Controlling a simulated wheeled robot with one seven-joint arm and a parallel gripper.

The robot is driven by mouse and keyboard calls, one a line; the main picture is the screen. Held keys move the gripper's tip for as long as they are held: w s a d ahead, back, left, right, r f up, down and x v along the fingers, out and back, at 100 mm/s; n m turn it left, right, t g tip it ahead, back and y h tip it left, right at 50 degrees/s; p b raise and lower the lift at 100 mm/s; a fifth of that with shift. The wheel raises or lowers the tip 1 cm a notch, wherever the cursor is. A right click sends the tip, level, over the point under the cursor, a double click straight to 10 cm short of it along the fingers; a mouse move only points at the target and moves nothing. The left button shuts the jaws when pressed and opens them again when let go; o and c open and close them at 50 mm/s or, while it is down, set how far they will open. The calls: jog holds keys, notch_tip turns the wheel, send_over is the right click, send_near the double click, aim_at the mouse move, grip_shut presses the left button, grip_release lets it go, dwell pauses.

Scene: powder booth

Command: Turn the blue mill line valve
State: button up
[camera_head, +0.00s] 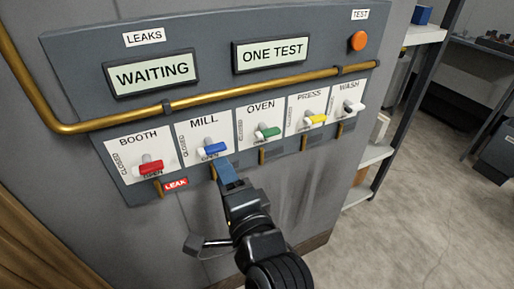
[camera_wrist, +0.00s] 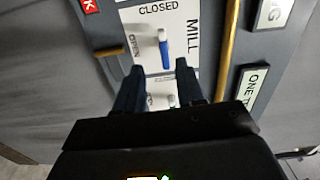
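The blue mill valve handle (camera_head: 215,148) is on the white MILL plate (camera_head: 192,139) of the wall panel. It lies roughly level, just above the word OPEN; CLOSED is written up the plate's left side. My gripper (camera_head: 228,170) is just below and right of the handle in the head view. In the wrist view the two fingers of my gripper (camera_wrist: 159,68) are apart, with nothing held between them. The blue handle (camera_wrist: 164,48) shows beyond the fingertips, in line with the gap. I cannot tell whether a finger touches it.
The red BOOTH handle (camera_head: 151,168) is to the left, the green OVEN handle (camera_head: 268,133) to the right. A red LEAK tag (camera_head: 175,184) sits below left. A brass pipe (camera_head: 220,98) crosses above. Displays read WAITING (camera_head: 152,74) and ONE TEST (camera_head: 271,54). An orange TEST button (camera_head: 358,41) is upper right.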

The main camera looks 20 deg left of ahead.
aim_at(214, 153)
jog(key=shift+w+a+r, duration=0.35)
jog(key=shift+w+a, duration=0.05)
jog(key=shift+x, duration=3.55)
jog(key=shift+c, duration=0.4)
jog(key=shift+f, duration=0.1)
grip_shut()
